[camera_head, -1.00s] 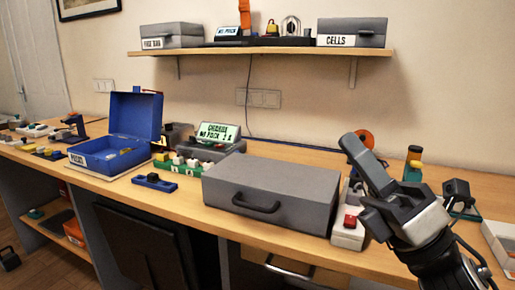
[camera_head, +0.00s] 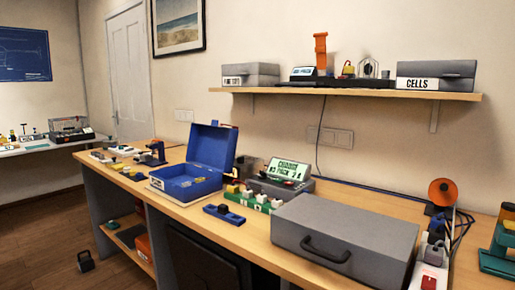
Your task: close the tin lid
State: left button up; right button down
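The blue tin (camera_head: 186,181) stands on the wooden workbench left of the middle. Its lid (camera_head: 211,146) is open and stands up at the back. A few small items lie inside, one yellowish; they are too small to make out. A white label with dark lettering is on its front. Neither of my grippers shows in the head view now, and nothing is touching the tin.
A closed grey case (camera_head: 345,238) with a black handle lies on the bench to the right. A charger with a lit screen (camera_head: 287,171), a green block with several cells (camera_head: 250,199) and a blue piece (camera_head: 224,214) sit between them. A shelf (camera_head: 345,92) hangs above.

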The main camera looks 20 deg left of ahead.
aim_at(214, 147)
jog(key=z, duration=0.15)
jog(key=k, duration=0.4)
jog(key=u, duration=1.6)
jog(key=i, duration=1.85)
jog(key=z, duration=0.5)
